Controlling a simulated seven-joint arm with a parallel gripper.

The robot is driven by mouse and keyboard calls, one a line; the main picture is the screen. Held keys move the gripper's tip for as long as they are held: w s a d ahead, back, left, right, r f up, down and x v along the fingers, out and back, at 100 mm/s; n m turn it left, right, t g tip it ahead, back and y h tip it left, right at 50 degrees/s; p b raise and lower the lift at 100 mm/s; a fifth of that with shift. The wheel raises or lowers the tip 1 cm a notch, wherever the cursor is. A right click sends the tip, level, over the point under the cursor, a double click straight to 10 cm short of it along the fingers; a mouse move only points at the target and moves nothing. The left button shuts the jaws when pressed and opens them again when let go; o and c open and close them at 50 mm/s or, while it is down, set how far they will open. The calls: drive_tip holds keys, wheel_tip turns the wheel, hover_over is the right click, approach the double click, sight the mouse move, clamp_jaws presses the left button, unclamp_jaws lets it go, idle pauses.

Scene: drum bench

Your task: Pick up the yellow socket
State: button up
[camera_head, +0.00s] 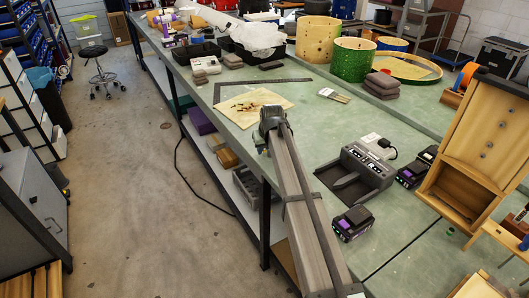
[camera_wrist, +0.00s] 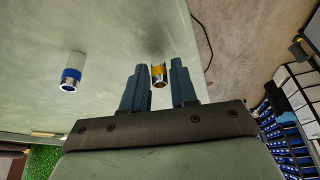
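The yellow socket (camera_wrist: 158,76) is a short metal cylinder with a yellow band, in the wrist view. It shows in the gap between the two dark fingers of my gripper (camera_wrist: 158,64), with some space on both sides. The fingers are apart and do not visibly touch it; I cannot tell how deep it lies between them. In the head view my gripper (camera_head: 271,122) is over the bench's left part, and the arm's end hides the socket.
A blue-banded socket (camera_wrist: 71,76) stands to the left on the green bench top (camera_wrist: 105,30). The bench's edge is close on the right of my gripper, with floor beyond. In the head view a tan sheet (camera_head: 240,112) lies beside it, and a black charger (camera_head: 356,174) stands right of my arm.

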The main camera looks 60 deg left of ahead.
clamp_jaws()
drive_tip(key=shift+r, duration=0.1)
